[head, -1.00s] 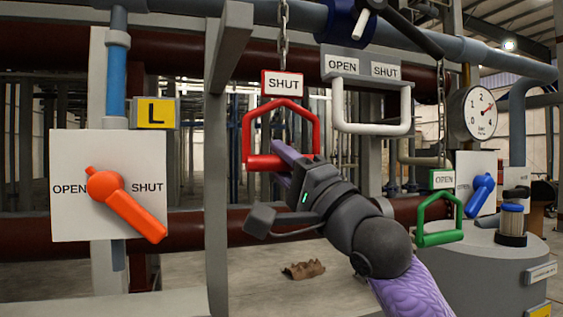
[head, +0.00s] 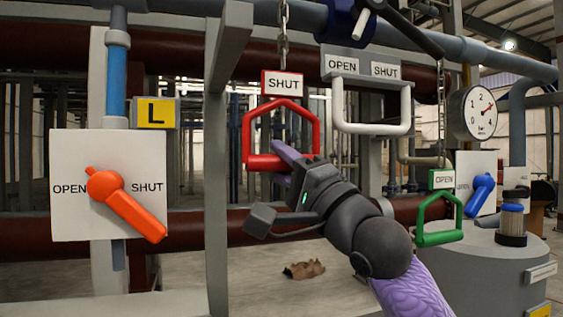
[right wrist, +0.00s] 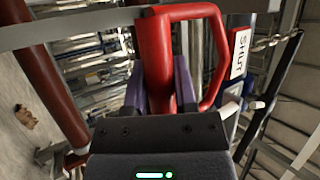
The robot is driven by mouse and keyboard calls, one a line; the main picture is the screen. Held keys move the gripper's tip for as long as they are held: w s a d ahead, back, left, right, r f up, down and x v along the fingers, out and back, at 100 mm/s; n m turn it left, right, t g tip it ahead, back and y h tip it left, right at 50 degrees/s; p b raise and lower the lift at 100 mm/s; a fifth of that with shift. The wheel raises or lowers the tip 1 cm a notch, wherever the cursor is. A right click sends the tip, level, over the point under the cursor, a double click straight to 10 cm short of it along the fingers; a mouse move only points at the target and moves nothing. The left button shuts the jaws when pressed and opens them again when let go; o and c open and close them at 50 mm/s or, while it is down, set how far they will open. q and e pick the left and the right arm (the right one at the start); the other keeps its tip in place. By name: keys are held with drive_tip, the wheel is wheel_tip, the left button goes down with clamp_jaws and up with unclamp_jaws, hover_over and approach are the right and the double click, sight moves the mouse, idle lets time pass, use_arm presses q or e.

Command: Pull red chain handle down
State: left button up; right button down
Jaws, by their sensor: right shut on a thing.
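The red chain handle (head: 247,138) is a closed loop hanging from a chain (head: 284,40) under a red-framed SHUT sign (head: 282,84) in the head view. My right gripper (head: 286,160) is at the handle's bottom bar, its purple fingers on either side of it. In the right wrist view the two purple fingers (right wrist: 160,88) are shut on the thick bar of the red handle (right wrist: 214,50), which appears turned sideways. The SHUT sign (right wrist: 239,54) also shows there. My left gripper is not in view.
A grey vertical post (head: 216,170) stands left of the handle. A white handle (head: 372,129) hangs close on the right, with a green handle (head: 440,234) lower right. An orange lever (head: 128,205) is on a white panel at left. A pressure gauge (head: 480,113) is at right.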

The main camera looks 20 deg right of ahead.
wheel_tip(320, 180, down, 15)
drive_tip(key=b, duration=1)
drive_tip(key=shift+a+r, duration=0.15)
drive_tip(key=c, duration=0.6)
unclamp_jaws()
drive_tip(key=shift+o, duration=1)
drive_tip(key=shift+r, duration=0.1)
